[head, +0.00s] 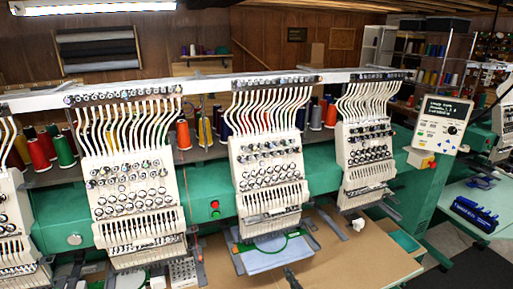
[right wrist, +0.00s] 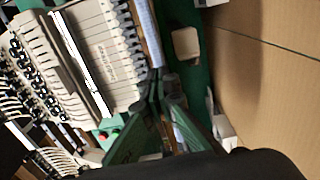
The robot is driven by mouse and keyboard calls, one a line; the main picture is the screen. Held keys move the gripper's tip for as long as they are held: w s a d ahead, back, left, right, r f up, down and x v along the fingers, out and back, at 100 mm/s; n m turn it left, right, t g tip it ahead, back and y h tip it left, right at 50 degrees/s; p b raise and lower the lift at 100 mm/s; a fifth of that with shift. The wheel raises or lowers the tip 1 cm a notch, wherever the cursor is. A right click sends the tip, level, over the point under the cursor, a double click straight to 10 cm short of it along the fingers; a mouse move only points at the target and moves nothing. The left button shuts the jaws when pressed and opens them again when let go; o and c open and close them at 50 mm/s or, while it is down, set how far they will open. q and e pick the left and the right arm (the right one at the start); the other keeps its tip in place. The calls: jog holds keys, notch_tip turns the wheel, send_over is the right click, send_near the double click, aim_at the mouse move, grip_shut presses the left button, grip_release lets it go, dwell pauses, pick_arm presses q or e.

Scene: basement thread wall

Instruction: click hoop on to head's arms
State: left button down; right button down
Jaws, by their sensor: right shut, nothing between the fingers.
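A green hoop (head: 295,234) with pale blue cloth (head: 268,259) in it lies under the middle sewing head (head: 266,160). The head's grey arms show on either side of it, a left arm (head: 234,256) and a right arm (head: 309,237). I cannot tell whether the hoop is clipped to them. My right gripper (head: 289,271) shows as a small dark tip at the bottom of the head view, just in front of the cloth. In the right wrist view the gripper (right wrist: 155,82) is shut and empty, its fingertips close to a white sewing head (right wrist: 100,55). My left gripper is not seen.
Another head (head: 130,170) stands to the left and one (head: 365,150) to the right. A control panel (head: 441,122) sticks out at right. The brown tabletop (head: 355,262) right of the hoop is mostly clear, with a small white item (head: 358,224) on it.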

jog(key=p+v, duration=0.1)
jog(key=v, duration=0.4)
dwell(0.3)
